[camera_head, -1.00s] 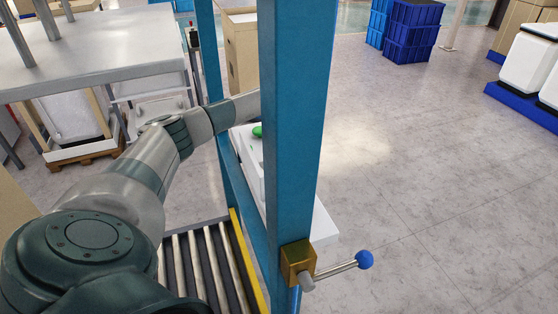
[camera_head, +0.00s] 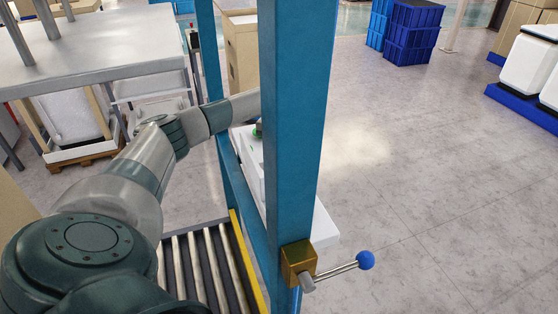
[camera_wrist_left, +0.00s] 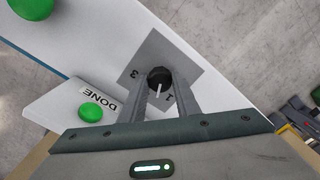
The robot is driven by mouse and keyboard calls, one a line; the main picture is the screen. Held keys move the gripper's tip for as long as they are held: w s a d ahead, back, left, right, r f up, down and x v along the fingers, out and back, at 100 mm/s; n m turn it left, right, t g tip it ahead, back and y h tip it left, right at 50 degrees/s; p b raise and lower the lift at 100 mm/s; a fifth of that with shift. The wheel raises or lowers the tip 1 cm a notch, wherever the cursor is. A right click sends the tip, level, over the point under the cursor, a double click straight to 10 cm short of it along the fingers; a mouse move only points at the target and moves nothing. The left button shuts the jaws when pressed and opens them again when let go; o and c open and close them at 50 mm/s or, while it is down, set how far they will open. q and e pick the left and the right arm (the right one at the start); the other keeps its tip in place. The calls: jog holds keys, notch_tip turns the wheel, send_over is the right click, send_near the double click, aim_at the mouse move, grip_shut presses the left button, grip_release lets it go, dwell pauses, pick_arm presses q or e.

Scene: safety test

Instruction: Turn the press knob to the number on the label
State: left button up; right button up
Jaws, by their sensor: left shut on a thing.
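The black press knob (camera_wrist_left: 158,78) sits on a square grey dial plate (camera_wrist_left: 150,52) on a white panel in the left wrist view. The plate shows a 3 at its left and a 1 at its lower right. A white pointer mark on the knob points down, near the 1. My left gripper (camera_wrist_left: 159,90) is shut on the knob, one finger at each side. In the head view my left arm reaches behind the blue post, which hides most of the gripper. My right gripper is not in view. I cannot make out the label bearing the target number.
A green button (camera_wrist_left: 90,112) sits by a DONE label (camera_wrist_left: 98,98); another green button (camera_wrist_left: 30,6) is at upper left. The blue post (camera_head: 292,120) carries a blue-balled lever (camera_head: 365,260). A roller conveyor (camera_head: 205,265) lies below my arm.

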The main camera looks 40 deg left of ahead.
pick_arm(q)
jog(key=n+p, duration=0.1)
jog(key=n, duration=0.5)
jog(key=shift+r+n, duration=0.1)
jog(key=shift+n, duration=0.3)
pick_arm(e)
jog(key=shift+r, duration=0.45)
pick_arm(q)
jog(key=o, duration=1)
jog(key=shift+o, duration=0.2)
jog(key=shift+r, duration=0.1)
notch_tip(320, 180, up, 5)
jog(key=shift+r+b, duration=0.1)
jog(key=shift+b, duration=0.85)
notch_tip(320, 180, up, 12)
jog(key=b, duration=0.2)
jog(key=shift+s+a, duration=0.15)
jog(key=shift+s, duration=0.05)
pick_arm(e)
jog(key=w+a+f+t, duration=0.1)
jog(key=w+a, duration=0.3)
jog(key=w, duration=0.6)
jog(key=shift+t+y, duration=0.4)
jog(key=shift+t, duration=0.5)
